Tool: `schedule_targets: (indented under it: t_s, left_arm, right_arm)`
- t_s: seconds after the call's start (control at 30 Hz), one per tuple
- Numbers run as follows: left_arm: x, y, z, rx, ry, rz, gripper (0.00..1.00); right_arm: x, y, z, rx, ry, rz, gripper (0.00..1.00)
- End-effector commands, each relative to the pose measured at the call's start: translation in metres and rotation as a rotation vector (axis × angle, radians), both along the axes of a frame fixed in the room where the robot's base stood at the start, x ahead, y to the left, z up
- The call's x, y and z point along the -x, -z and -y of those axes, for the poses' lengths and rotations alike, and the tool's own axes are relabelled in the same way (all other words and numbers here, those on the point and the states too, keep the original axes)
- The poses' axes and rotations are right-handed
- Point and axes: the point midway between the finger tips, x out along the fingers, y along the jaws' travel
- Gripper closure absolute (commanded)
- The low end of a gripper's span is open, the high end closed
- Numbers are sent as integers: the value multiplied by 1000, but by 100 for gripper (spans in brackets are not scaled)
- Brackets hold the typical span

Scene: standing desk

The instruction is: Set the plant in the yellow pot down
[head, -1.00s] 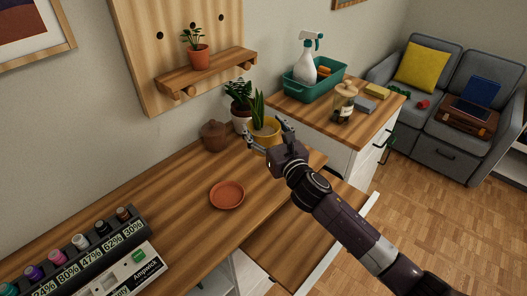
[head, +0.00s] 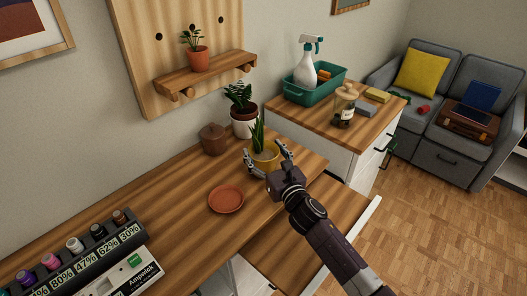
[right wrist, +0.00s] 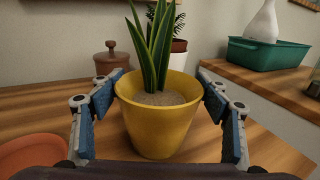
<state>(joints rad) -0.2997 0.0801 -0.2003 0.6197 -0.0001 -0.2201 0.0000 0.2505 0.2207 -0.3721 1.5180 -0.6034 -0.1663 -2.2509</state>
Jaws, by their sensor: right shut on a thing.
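The plant in the yellow pot (head: 264,158) has long upright green leaves and stands upright at the right end of the desk. It fills the middle of the right wrist view (right wrist: 158,125). My right gripper (head: 266,160) is shut on the yellow pot, with one finger on each side near the rim; the fingers also show in the right wrist view (right wrist: 160,112). I cannot tell whether the pot's base touches the desk. A terracotta saucer (head: 226,199) lies empty to the pot's left. My left gripper is not in view.
A white-potted plant (head: 243,124) and a brown lidded jar (head: 214,139) stand behind the yellow pot. A drawer unit (head: 316,155) with a green caddy (head: 300,95) is to the right. Bare desk (head: 165,190) lies left of the saucer.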

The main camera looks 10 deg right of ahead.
Motion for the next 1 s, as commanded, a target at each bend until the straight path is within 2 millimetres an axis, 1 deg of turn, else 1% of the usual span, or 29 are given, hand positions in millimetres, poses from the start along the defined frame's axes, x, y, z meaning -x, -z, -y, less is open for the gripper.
schedule_targets:
  t_s: [0.07,0.1,0.23,0.5,0.63,0.77,1.0]
  left_arm:
    - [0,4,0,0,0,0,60]
    - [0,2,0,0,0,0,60]
    - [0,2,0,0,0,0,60]
    - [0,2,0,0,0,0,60]
    - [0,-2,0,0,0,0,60]
    - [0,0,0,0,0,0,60]
    - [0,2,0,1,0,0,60]
  right_arm:
    - [0,1,-1,0,-2,6,78]
    - [0,2,0,0,0,0,27]
    - [0,2,0,0,0,-1,13]
    - [0,2,0,0,0,0,13]
    - [2,-2,0,0,0,-1,13]
    - [18,1,4,1,-1,-2,13]
    - [66,1,15,3,-1,-2,13]
